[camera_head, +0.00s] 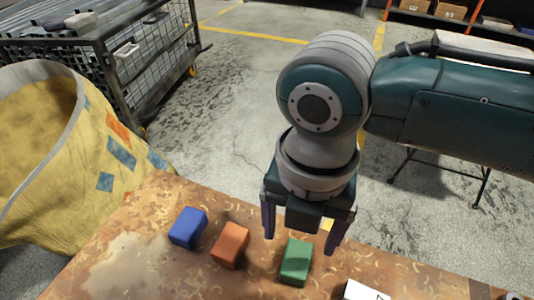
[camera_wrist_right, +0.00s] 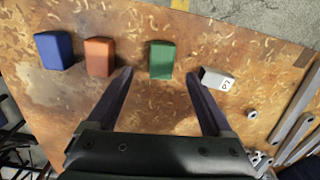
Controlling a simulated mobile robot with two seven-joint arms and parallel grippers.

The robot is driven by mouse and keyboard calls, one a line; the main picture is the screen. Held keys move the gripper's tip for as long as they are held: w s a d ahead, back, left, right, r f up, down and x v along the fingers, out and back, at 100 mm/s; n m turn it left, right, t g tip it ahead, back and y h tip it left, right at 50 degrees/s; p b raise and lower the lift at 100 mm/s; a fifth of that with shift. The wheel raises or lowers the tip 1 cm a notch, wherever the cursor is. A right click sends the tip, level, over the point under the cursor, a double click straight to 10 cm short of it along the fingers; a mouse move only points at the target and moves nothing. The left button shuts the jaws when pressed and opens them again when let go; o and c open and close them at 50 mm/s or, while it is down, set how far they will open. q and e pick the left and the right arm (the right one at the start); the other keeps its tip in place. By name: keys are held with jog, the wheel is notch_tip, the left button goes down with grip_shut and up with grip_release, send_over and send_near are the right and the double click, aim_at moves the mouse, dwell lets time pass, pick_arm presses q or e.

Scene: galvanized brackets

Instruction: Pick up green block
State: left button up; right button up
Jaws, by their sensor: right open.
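The green block (camera_head: 296,262) lies on the rusty brown table (camera_head: 140,235), below my right gripper in the head view. In the right wrist view the green block (camera_wrist_right: 162,60) sits ahead of the fingertips, between their lines. My right gripper (camera_head: 300,230) is open and empty, its two fingers spread wide and pointing down; its fingertips also show in the right wrist view (camera_wrist_right: 160,75). No contact with the green block shows. My left gripper is not in these views.
An orange block (camera_head: 230,244) and a blue block (camera_head: 188,227) lie left of the green one. A white marked block (camera_head: 364,291) lies to its right. Metal parts (camera_wrist_right: 290,125) lie at the right in the wrist view. A yellow patterned bag (camera_head: 70,160) stands beside the table.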

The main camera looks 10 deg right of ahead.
aim_at(298, 258)
notch_tip(298, 258, down, 2)
jog(key=shift+s+b, duration=0.1)
jog(key=shift+b, duration=0.2)
jog(key=shift+f+b, duration=0.45)
jog(key=shift+f, duration=0.2)
notch_tip(298, 258, down, 4)
jog(key=b, duration=0.2)
jog(key=shift+s+d+b, duration=0.15)
jog(key=shift+b, duration=0.25)
jog(key=shift+c, duration=0.6)
jog(key=c, duration=1)
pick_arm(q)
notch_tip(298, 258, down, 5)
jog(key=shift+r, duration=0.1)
pick_arm(e)
grip_shut()
